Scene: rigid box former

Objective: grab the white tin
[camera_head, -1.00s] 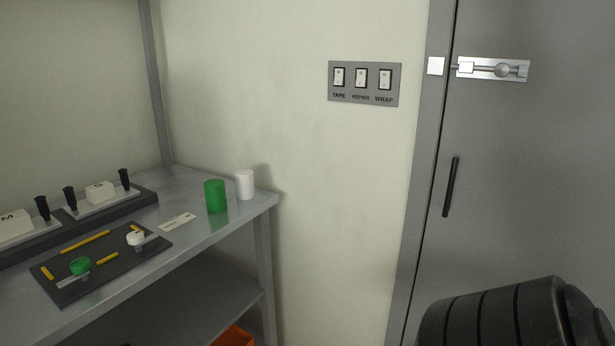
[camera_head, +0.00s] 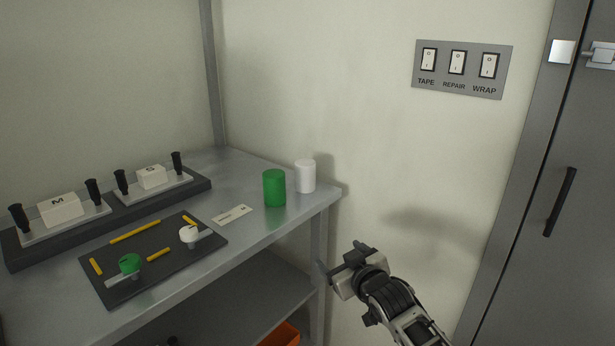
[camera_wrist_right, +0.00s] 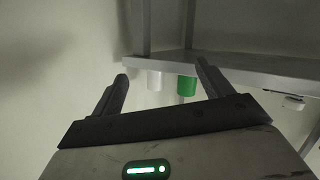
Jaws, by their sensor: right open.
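The white tin (camera_head: 305,176) stands upright near the right end of the metal bench, close to the wall. A green tin (camera_head: 274,188) stands just left of it. My right gripper (camera_head: 342,262) is open and empty, in front of the bench's right corner, apart from both tins. In the right wrist view, the white tin (camera_wrist_right: 154,81) and the green tin (camera_wrist_right: 186,85) show between the open fingers (camera_wrist_right: 162,85), farther off. My left gripper is in neither view.
The metal bench (camera_head: 240,160) has a front leg and lower shelf. A dark mat (camera_head: 150,275) holds yellow bars, a green-topped and a white-topped part. A label card (camera_head: 232,214) lies near the tins. Fixtures marked M and S stand behind. A switch panel (camera_head: 462,68) and grey door are at right.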

